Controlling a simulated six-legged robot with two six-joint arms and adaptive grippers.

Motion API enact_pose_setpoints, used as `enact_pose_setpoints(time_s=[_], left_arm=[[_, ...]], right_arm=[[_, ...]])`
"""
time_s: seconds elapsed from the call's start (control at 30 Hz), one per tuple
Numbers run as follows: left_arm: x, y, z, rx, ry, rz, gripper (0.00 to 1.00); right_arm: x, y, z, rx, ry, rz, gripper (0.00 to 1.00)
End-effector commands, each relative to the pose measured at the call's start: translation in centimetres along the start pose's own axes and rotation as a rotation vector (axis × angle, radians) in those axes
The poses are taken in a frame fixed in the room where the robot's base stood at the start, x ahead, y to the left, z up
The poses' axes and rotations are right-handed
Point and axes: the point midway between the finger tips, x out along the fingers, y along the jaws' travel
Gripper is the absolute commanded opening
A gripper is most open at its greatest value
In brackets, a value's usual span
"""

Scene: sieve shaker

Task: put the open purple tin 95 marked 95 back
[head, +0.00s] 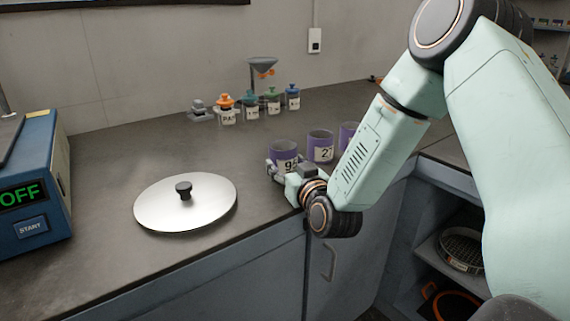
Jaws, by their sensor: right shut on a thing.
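A third purple tin (346,132) is partly hidden behind my right arm. My left gripper is not in view.
A round metal lid (160,205) with a black knob lies on the counter at left. A blue machine (35,190) showing OFF stands at the far left. Open shelves (440,255) hold sieves below right.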

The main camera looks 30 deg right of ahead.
Motion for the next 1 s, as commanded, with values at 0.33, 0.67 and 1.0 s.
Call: enact_pose_setpoints(time_s=[0.33,0.67,1.0], left_arm=[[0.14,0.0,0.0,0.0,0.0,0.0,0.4],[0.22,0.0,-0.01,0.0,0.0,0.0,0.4],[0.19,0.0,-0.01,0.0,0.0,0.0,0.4]], right_arm=[[-0.53,0.02,0.24,0.0,0.001,0.001,0.24],[-0.43,-0.01,0.41,0.0,0.001,0.0,0.79],[-0.17,0.0,0.36,0.0,0.001,0.0,0.82]])
